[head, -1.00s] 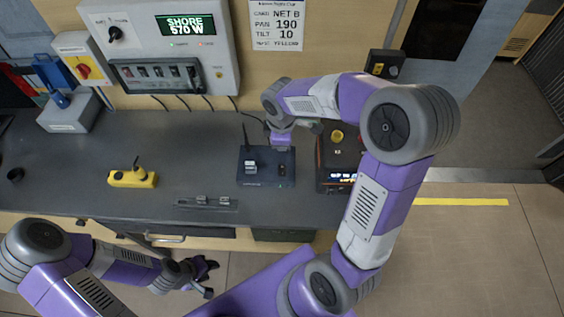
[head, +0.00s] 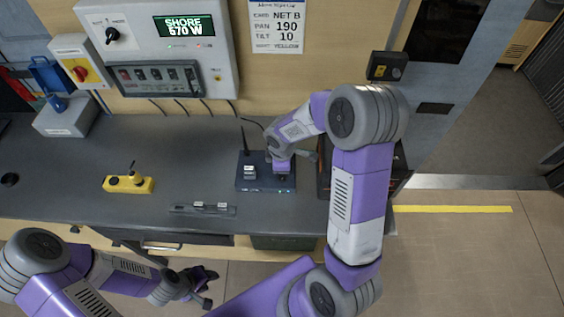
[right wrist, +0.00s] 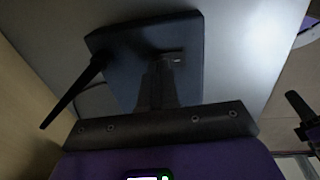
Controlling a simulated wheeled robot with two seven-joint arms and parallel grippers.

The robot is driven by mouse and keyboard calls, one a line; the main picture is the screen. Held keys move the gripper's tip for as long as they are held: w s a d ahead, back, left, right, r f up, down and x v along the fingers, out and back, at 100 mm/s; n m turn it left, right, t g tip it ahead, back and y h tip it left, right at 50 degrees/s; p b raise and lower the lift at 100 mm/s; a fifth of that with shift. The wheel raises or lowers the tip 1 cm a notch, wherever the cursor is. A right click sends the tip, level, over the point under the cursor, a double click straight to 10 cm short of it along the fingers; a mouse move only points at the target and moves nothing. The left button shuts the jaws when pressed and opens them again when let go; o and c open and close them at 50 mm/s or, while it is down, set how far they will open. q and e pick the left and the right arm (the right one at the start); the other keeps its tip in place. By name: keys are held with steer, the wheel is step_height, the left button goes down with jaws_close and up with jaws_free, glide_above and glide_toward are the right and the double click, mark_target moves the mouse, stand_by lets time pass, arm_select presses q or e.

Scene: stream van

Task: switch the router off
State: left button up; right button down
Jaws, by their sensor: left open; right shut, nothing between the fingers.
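The router is a dark blue box (head: 250,184) with a black antenna, lying on the grey bench. It also shows in the right wrist view (right wrist: 115,55). A pale block sits on its left half. My right gripper (head: 282,178) is shut and empty, pointing down over the router's right half. In the right wrist view its closed fingers (right wrist: 163,70) end close to a small light-edged slot on the router's top. I cannot tell whether they touch it. The gripper hides the router's switch in the head view. My left gripper (head: 207,275) is open and empty in front of the bench.
A yellow box (head: 128,185) with a short stick stands on the bench's left. A flat dark strip (head: 203,210) lies near the front edge. A dark box (head: 324,182) stands right of the router, partly behind my right arm. A control panel (head: 160,70) hangs above.

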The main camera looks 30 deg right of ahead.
steer(key=shift+f, duration=0.4)
steer(key=shift+f, duration=0.1)
steer(key=shift+w+d+f, duration=0.1)
steer(key=shift+f, duration=0.15)
steer(key=shift+r, duration=0.1)
steer(key=shift+s, duration=0.2)
